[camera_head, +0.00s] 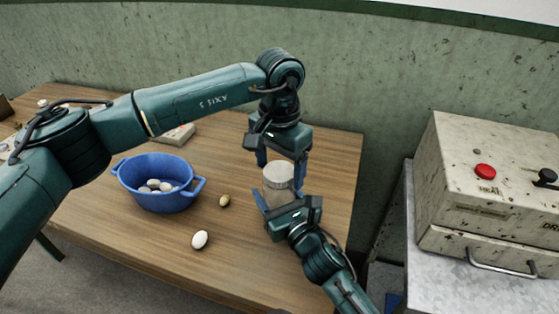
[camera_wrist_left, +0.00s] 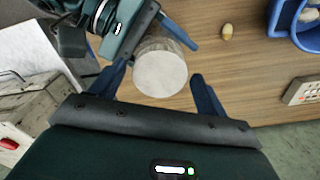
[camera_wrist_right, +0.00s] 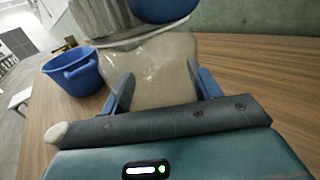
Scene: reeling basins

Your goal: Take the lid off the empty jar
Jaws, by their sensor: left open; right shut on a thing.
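The jar (camera_head: 277,190) stands on the wooden table near its right side, with a pale round lid (camera_head: 279,172) on top. The lid shows from above in the left wrist view (camera_wrist_left: 160,74). My left gripper (camera_head: 281,163) is open over the jar, pointing down, with one finger on either side of the lid. My right gripper (camera_head: 277,198) is shut on the jar's body from the front. In the right wrist view the jar's see-through wall (camera_wrist_right: 155,75) sits between its fingers; I make out no contents. A blue left finger (camera_wrist_right: 160,8) partly hides the lid there.
A blue two-handled basin (camera_head: 160,198) with several cocoons stands left of the jar. A worn machine with a red button (camera_head: 485,171) stands at the right, beyond the table.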

